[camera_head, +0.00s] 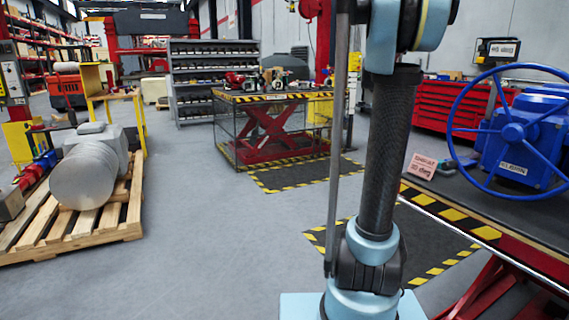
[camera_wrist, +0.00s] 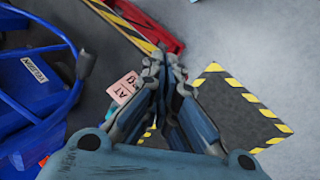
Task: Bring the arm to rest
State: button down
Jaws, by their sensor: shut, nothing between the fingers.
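My gripper (camera_wrist: 165,68) shows in the wrist view with its fingers together and nothing between them. It hangs over the floor next to the edge of a work table. My arm stands upright in the middle of the head view, and its gripper is outside that view. The blue valve actuator (camera_head: 528,146) with its blue handwheel (camera_head: 512,131) sits on the table at the right of the head view. In the wrist view the handwheel (camera_wrist: 76,62) is left of my gripper, apart from it.
A small pink sign (camera_head: 422,166) stands on the table (camera_head: 510,222), which has a striped edge. A pallet (camera_head: 75,233) with a grey cylindrical part (camera_head: 90,172) is at left. A red lift table (camera_head: 268,135) stands behind. The grey floor (camera_head: 215,245) between them is clear.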

jog(key=s+a+f+n+t+y, duration=0.3)
jog(key=s+a+f+n+t, duration=0.3)
jog(key=s+a+f, duration=1.3)
notch_tip(320, 180, down, 4)
jog(key=n, duration=0.3)
jog(key=shift+s+a+r, duration=0.15)
jog(key=shift+s+r, duration=0.05)
jog(key=shift+w+f, duration=0.2)
jog(key=shift+w, duration=0.2)
